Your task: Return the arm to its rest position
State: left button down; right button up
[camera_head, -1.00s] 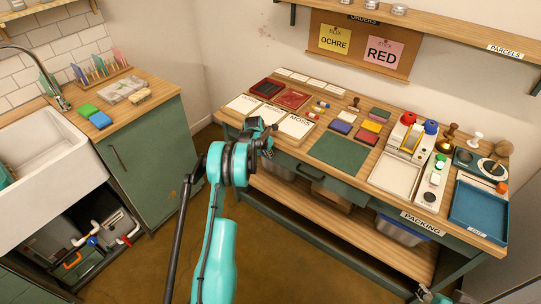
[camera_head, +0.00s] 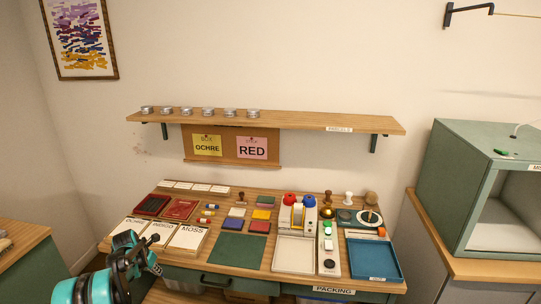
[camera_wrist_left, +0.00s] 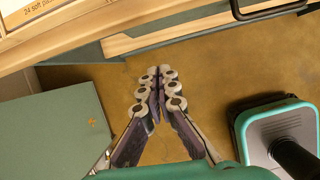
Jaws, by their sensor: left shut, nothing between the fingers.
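My left gripper (camera_head: 152,255) is at the lower left of the head view, by the front left edge of the pigment table (camera_head: 190,262). In the left wrist view my left gripper (camera_wrist_left: 158,85) points down over the brown floor (camera_wrist_left: 200,75). Its fingers meet at the tips and hold nothing. My right gripper is in neither current view.
A green mat (camera_head: 238,249), a blue tray (camera_head: 374,259) and a cream tray (camera_head: 294,253) lie on the table. A wall shelf (camera_head: 290,121) carries several tins. A green cabinet (camera_head: 470,170) stands at the right. Bare floor lies below the left gripper.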

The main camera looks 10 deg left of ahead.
pick_arm(q)
jog(key=s+d+r+m+t, duration=0.1)
jog(key=s+d+r+m, duration=0.5)
jog(key=d+r+m, duration=0.35)
jog(key=s+d+r+m, duration=0.5)
jog(key=d+r+m, duration=0.2)
jog(key=d+r, duration=0.4)
jog(key=s+d+f+m+t, duration=0.1)
jog(key=s+d+m, duration=0.5)
jog(key=s+m, duration=0.3)
jog(key=s+d+f+m, duration=0.1)
jog(key=s+d+m, duration=0.6)
jog(key=s, duration=0.5)
jog(key=shift+d+f+m+t, duration=0.25)
jog(key=shift+f+m+t, duration=0.15)
jog(key=shift+m, duration=0.75)
